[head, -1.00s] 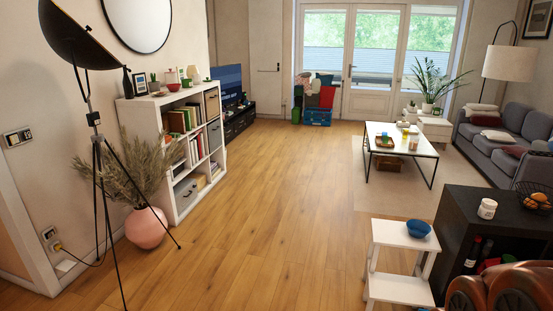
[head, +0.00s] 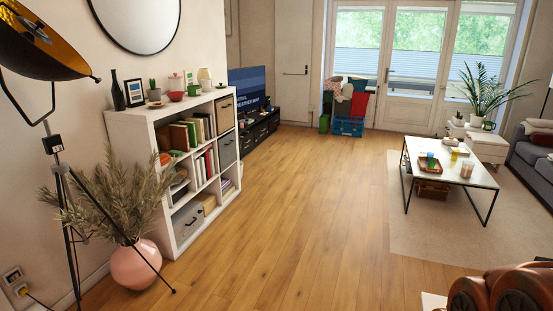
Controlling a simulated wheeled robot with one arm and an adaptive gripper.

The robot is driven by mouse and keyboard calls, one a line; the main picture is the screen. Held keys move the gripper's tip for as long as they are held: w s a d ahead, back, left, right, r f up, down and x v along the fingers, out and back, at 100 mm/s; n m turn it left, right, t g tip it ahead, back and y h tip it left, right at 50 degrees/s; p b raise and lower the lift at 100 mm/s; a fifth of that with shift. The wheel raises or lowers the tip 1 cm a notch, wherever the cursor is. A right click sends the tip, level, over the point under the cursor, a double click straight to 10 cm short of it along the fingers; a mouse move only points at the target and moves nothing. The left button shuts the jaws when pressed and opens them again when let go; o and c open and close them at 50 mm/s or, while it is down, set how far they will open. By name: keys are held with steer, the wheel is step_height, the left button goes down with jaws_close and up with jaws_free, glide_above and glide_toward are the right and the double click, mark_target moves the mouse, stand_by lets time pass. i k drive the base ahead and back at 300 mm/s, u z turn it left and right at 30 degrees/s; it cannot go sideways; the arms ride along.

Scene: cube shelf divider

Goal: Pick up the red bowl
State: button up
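A small red bowl (head: 176,96) sits on top of the white cube shelf (head: 157,125), toward the left in the head view. A brownish-red jointed part of my own body shows at the bottom right. My gripper's fingers cannot be made out, and it is far from the shelf.
A black tripod lamp (head: 68,215) and a pink vase (head: 135,262) with dry grass stand left of the shelf's near end. A coffee table (head: 460,172) stands on a beige rug at right. The wooden floor (head: 290,210) between is clear.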

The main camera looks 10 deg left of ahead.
mark_target(177, 96)
steer(key=u, duration=0.2)
steer(key=i, duration=1.85)
steer(key=u, duration=0.9)
steer(key=i, duration=2.1)
steer(key=u, duration=0.75)
steer(key=i, duration=1.05)
steer(key=u, duration=0.25)
